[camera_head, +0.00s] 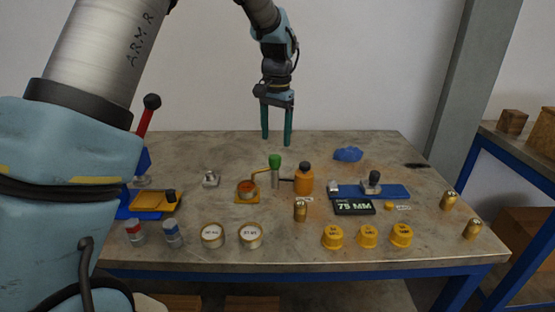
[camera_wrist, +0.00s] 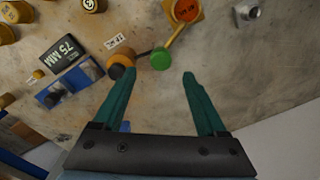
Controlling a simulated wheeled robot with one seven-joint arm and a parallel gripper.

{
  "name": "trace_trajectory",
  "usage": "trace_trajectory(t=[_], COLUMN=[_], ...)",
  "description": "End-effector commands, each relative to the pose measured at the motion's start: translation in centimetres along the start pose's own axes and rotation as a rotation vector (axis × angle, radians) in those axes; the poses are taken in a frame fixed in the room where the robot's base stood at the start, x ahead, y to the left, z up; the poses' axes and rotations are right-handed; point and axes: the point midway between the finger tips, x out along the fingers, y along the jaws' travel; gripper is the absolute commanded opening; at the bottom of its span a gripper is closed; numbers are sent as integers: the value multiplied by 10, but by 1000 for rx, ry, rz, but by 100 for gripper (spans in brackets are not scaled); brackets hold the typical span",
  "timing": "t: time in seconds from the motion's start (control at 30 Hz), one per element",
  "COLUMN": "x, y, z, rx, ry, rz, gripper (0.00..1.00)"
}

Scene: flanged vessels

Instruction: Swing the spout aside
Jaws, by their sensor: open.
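The spout (camera_head: 261,172) is a thin orange-yellow pipe running left from a short post topped by a green knob (camera_head: 275,161). Its outer end is over a round orange-red cup (camera_head: 247,188) on a yellow base. An orange vessel (camera_head: 303,181) with a dark cap stands right of the post, joined by a dark stub. My gripper (camera_head: 276,142) is open and empty, fingers down, above the table behind the post. In the wrist view the green knob (camera_wrist: 160,59) lies just beyond the gap between my fingertips (camera_wrist: 159,75), apart from them. The spout (camera_wrist: 176,34) leads away from it.
A small metal fitting (camera_head: 210,179) stands left of the cup. A blue plate (camera_head: 390,191) and a "75 MM" sign (camera_head: 354,208) lie to the right. Yellow caps (camera_head: 367,236) and round tins (camera_head: 250,235) line the front. The table behind the post is mostly clear.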

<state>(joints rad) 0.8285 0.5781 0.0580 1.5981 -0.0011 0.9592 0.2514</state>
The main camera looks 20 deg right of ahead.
Motion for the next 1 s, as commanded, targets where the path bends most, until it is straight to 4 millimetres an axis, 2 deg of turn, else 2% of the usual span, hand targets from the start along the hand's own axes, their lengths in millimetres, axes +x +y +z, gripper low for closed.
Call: trace_trajectory(t=[0.2,0.4,0.6,0.87,1.0], x=[41,70,82,83,83], y=[0,0,0,0,0], z=[1,1,0,0,0], rx=[0,-1,-2,-2,-2], ry=[-5,-3,1,1,1], rz=[0,0,-1,-1,-1], gripper=[74,74,74,74,59])
